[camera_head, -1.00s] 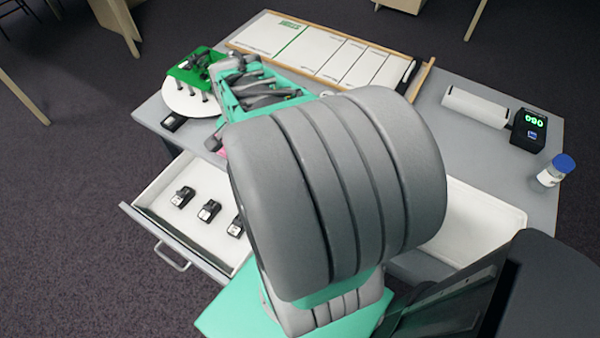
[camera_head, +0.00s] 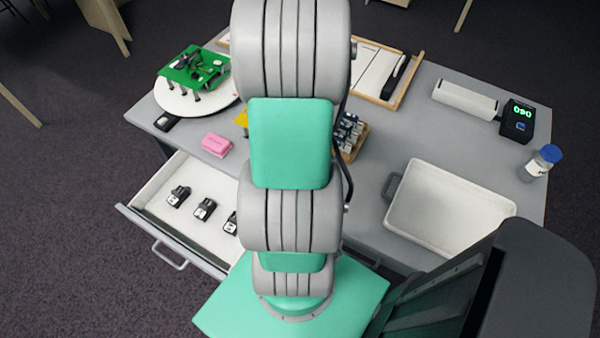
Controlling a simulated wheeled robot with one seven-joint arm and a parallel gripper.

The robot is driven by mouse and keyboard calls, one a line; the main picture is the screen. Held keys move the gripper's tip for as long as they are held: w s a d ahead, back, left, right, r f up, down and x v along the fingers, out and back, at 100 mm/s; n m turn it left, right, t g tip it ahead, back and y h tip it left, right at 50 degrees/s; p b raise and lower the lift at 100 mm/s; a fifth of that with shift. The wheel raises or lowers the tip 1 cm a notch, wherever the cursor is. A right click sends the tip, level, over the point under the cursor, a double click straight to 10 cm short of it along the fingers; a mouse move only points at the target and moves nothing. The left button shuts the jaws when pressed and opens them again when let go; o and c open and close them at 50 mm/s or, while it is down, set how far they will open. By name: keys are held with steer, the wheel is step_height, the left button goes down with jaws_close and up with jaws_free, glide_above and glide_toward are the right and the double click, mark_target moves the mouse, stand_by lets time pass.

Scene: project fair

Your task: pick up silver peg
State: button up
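My arm rises through the middle of the head view and hides the centre of the desk. My gripper is not visible; it is behind my arm or outside the picture. I cannot pick out the silver peg for certain. A small wooden box (camera_head: 361,141) just right of my arm holds several small grey and silver pieces (camera_head: 347,128), partly hidden by the arm. A green board (camera_head: 207,66) with small dark and grey parts stands on a round white plate (camera_head: 181,104) at the back left.
A pink block (camera_head: 216,145) lies left of my arm. An open drawer (camera_head: 160,195) with several black items juts out front left. A white bin (camera_head: 440,205) stands right. A white bottle with blue cap (camera_head: 541,163) and a black digital display (camera_head: 518,121) stand far right.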

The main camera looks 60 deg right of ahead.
steer(key=shift+c, duration=0.3)
jaws_close()
stand_by(0.3)
step_height(320, 180, up, 10)
stand_by(0.3)
